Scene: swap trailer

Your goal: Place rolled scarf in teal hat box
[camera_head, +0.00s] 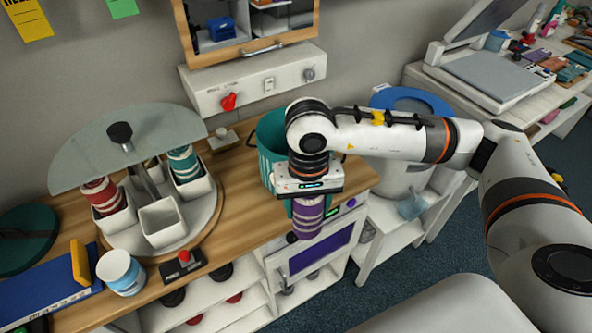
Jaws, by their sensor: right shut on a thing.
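The rolled scarf (307,220) is purple with pale bands. My right gripper (308,196) points down and is shut on its upper end, holding it upright near the counter's front edge. The teal hat box (266,148) is an open round tub on the wooden counter, behind my right gripper and wrist. My arm hides much of the box, so its inside and its full rim cannot be seen. The scarf appears in front of the box. My left gripper is not in view.
A carousel with white cups (161,222), some holding rolled scarves, stands left under a glass disc (128,146). A dark teal lid (27,240), a red-button box (183,265) and a blue-white cup (121,271) are also on the counter. A wall cabinet (249,49) hangs above.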

